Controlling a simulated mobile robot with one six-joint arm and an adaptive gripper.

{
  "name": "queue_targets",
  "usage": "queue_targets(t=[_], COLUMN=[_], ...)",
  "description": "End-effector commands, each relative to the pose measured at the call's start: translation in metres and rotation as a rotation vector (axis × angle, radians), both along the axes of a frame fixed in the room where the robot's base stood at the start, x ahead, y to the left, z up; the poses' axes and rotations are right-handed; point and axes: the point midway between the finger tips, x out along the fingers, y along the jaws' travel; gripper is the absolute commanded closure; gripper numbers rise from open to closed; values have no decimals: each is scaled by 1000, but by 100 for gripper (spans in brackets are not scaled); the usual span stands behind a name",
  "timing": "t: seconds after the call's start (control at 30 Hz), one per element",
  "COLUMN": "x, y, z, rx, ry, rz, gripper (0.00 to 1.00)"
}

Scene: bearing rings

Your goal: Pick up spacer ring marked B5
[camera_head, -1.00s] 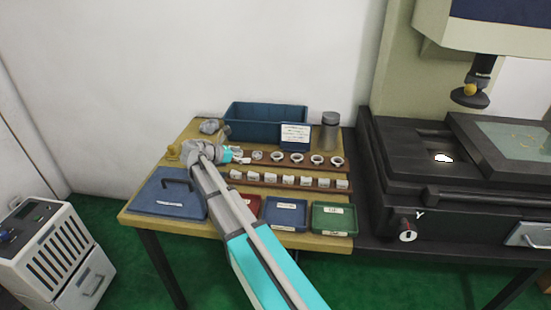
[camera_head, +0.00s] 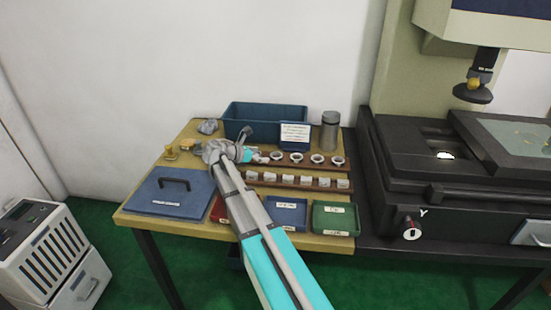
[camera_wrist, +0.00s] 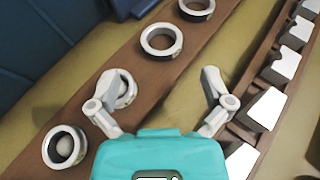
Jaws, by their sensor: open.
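Several pale spacer rings stand in a row on a brown wooden rack (camera_wrist: 140,68). In the wrist view one ring (camera_wrist: 161,41) lies ahead of the fingers, and another ring (camera_wrist: 196,8) is farther up. A third ring (camera_wrist: 127,92) is partly hidden behind the left finger, and one more ring (camera_wrist: 54,160) is at lower left. No B5 mark is readable, so I cannot tell which ring it is. My gripper (camera_wrist: 162,88) is open and empty, its fingers spread over the rack. In the head view my gripper (camera_head: 252,156) is at the left part of the ring row.
A second rack of white-faced pieces (camera_head: 313,181) runs in front. A blue bin (camera_head: 250,112), a sign (camera_head: 294,134) and a metal cylinder (camera_head: 330,131) stand behind. Blue (camera_head: 286,213) and green (camera_head: 334,218) trays sit in front. A dark machine (camera_head: 450,195) is right.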

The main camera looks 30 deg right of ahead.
Motion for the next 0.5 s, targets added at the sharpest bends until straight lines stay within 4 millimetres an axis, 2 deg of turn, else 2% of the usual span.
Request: queue_targets(t=[0.23,0.5], x=[0,2], y=[-4,-30], z=[-3,-17], rx=[0,0], ry=[0,-1], rz=[-1,-1], gripper=[0,0])
